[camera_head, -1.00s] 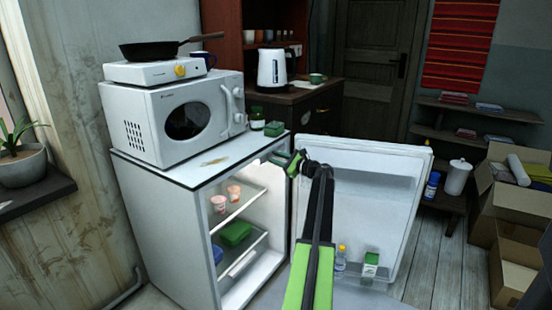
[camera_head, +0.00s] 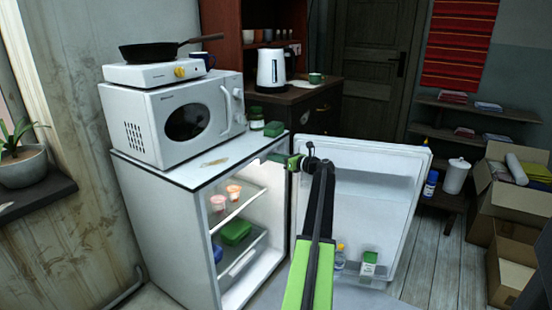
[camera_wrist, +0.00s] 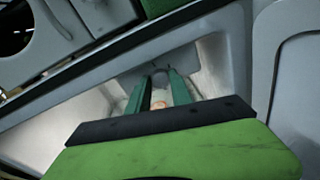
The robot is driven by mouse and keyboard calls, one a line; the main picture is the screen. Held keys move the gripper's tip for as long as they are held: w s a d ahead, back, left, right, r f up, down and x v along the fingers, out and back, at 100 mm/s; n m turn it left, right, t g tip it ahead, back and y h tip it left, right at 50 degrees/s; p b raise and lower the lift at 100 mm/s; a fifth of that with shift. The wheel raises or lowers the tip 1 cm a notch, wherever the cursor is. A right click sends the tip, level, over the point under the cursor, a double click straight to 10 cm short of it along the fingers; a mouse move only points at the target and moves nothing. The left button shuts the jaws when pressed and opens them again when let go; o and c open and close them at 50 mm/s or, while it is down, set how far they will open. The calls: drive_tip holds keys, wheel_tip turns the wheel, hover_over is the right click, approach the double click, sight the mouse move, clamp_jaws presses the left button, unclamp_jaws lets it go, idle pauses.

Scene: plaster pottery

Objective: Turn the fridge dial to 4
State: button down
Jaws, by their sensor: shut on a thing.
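The white fridge (camera_head: 165,215) stands with its door (camera_head: 375,200) swung open to the right. My gripper (camera_head: 277,158) reaches in at the top of the lit opening. In the wrist view my gripper (camera_wrist: 157,82) has its two green fingers on either side of a small grey rounded piece, the dial (camera_wrist: 160,77), inside a pale recess, and is shut on it. The fingers hide the dial's sides. Its numbers and its setting cannot be read. In the head view the dial is hidden.
Cups (camera_head: 233,191) and a green box (camera_head: 236,232) sit on the fridge shelves. The open door is close to my arm's right side.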

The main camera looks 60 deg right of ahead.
idle(0.4)
drive_tip(key=c, duration=1.4)
unclamp_jaws()
drive_tip(key=shift+c, duration=0.2)
drive_tip(key=s+a+r+p, duration=0.1)
drive_tip(key=s, duration=1.6)
drive_tip(key=shift+s+r+p, duration=0.2)
drive_tip(key=shift+r+p, duration=0.05)
drive_tip(key=shift+p, duration=0.05)
